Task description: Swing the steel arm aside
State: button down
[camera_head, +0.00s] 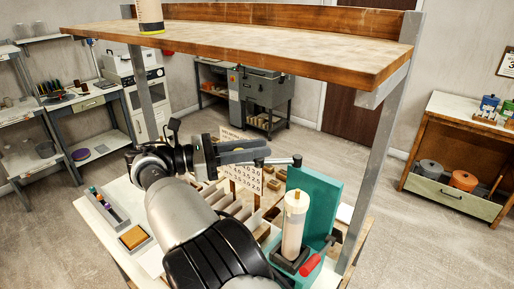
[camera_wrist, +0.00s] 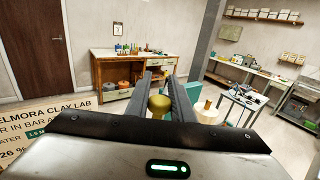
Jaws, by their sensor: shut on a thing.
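The steel arm (camera_head: 280,161) is a short grey bar with dark ends, level near the top of a teal stand (camera_head: 318,190) in the head view. My gripper (camera_head: 262,152) reaches in from the left and its fingers are at the bar's left end. In the wrist view, a brass-coloured knob (camera_wrist: 159,103) sits between the two fingers, and the gripper is shut on it. The bar itself is hard to make out there. A cream cylinder (camera_head: 294,222) stands upright in the teal stand, to the right of and below my gripper.
A red handle (camera_head: 311,265) sticks out low on the teal stand. A wooden shelf (camera_head: 250,42) spans above my arm, with a grey post (camera_head: 385,150) at right. A printed board (camera_head: 241,160) stands behind my gripper. Trays and blocks crowd the bench.

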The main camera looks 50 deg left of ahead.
jog(key=shift+w+r, duration=0.1)
jog(key=shift+r, duration=0.05)
jog(key=c, duration=1.6)
grip_release()
jog(key=shift+a, duration=0.1)
notch_tip(320, 180, up, 10)
jog(key=shift+f, duration=0.1)
